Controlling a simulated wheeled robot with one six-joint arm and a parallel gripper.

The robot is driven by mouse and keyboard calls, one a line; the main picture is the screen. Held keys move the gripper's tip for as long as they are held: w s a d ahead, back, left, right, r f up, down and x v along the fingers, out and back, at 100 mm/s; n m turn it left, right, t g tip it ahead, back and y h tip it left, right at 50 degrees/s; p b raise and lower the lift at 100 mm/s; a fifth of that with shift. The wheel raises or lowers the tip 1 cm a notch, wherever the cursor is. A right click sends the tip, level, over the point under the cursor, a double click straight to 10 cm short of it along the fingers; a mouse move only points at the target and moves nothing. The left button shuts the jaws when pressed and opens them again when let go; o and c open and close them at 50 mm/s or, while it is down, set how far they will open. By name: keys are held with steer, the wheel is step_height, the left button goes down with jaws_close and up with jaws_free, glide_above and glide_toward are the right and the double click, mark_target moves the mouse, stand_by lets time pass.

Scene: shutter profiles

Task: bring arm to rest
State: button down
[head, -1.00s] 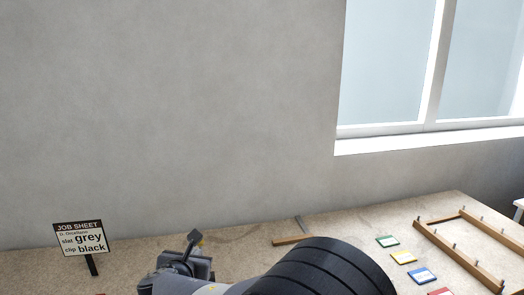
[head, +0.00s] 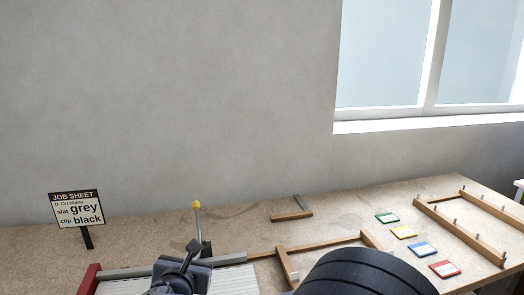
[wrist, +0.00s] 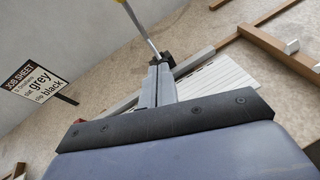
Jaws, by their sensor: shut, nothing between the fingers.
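My gripper (head: 192,250) is at the bottom of the head view, low in the picture over the near part of the bench. In the wrist view its two fingers (wrist: 157,86) lie together with nothing between them. My dark arm fills the bottom right of the head view and hides part of the bench. White slats (head: 232,280) show behind and beside the gripper, and also in the wrist view (wrist: 218,80). Whether the gripper touches anything below it I cannot tell.
A yellow-knobbed lever (head: 197,222) stands just behind the gripper. A job sheet (head: 77,209) reads slat grey, clip black. A wooden frame (head: 330,244) lies near the arm. Several coloured cards (head: 403,232) and a pegged wooden rack (head: 459,232) lie to the right.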

step_height(320, 180, down, 9)
steer(key=s+m+t+b, duration=0.1)
steer(key=t+b, duration=0.4)
steer(key=b, duration=1.5)
steer(key=shift+s+d+f+t, duration=0.15)
steer(key=shift+s+d+t, duration=0.2)
steer(key=shift+s, duration=0.55)
